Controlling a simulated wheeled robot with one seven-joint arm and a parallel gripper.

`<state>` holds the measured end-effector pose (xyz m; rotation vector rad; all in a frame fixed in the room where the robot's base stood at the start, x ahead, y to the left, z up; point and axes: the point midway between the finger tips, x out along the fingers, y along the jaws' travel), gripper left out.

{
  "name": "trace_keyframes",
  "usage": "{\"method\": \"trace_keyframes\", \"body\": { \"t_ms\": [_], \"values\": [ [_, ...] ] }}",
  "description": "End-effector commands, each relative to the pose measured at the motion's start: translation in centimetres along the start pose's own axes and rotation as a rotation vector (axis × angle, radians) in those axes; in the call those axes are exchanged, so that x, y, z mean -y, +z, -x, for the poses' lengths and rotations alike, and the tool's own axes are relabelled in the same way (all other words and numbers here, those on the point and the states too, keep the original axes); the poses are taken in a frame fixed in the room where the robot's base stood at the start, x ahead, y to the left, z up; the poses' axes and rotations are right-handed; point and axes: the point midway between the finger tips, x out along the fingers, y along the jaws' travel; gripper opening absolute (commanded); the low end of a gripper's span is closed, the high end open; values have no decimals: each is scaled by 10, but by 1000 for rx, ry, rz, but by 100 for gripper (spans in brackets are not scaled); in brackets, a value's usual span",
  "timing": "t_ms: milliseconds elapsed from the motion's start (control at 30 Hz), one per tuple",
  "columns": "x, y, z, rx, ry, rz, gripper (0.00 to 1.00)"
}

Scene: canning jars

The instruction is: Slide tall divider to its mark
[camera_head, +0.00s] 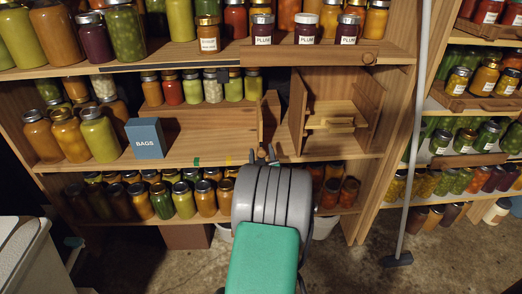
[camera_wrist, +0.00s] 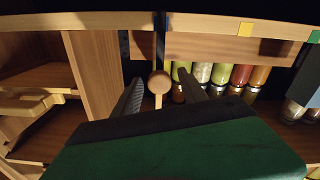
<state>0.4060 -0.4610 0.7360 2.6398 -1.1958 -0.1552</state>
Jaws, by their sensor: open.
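An upright wooden panel (camera_head: 298,112), which looks like the tall divider, stands on the middle shelf right of my gripper (camera_head: 262,153). In the wrist view a tall panel (camera_wrist: 93,75) stands left of my fingers. My gripper is open at the shelf's front edge, its fingers pointing into the shelf. A round wooden knob on a stem (camera_wrist: 160,82) appears between the fingers, with space on both sides; I cannot tell which piece it belongs to. A yellow mark (camera_head: 229,158) and a green mark (camera_head: 197,161) are on the shelf's front edge, left of my gripper.
A blue BAGS box (camera_head: 146,139) and large jars stand on the left of the middle shelf. Smaller jars (camera_head: 192,88) stand on a raised ledge behind. A wooden piece (camera_head: 342,123) lies in the right bay. The shelf front between the box and my gripper is clear.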

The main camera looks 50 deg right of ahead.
Motion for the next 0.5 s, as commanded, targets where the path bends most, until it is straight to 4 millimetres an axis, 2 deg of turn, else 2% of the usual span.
{"method": "trace_keyframes", "body": {
  "t_ms": [100, 200, 433, 500],
  "values": [
    [1, 0, -18, 0, -2, 0, 50],
    [1, 1, -24, 1, -1, 0, 50],
    [0, 0, -26, 2, -1, 0, 50],
    [0, 0, -25, 2, -1, 0, 44]
  ]
}}
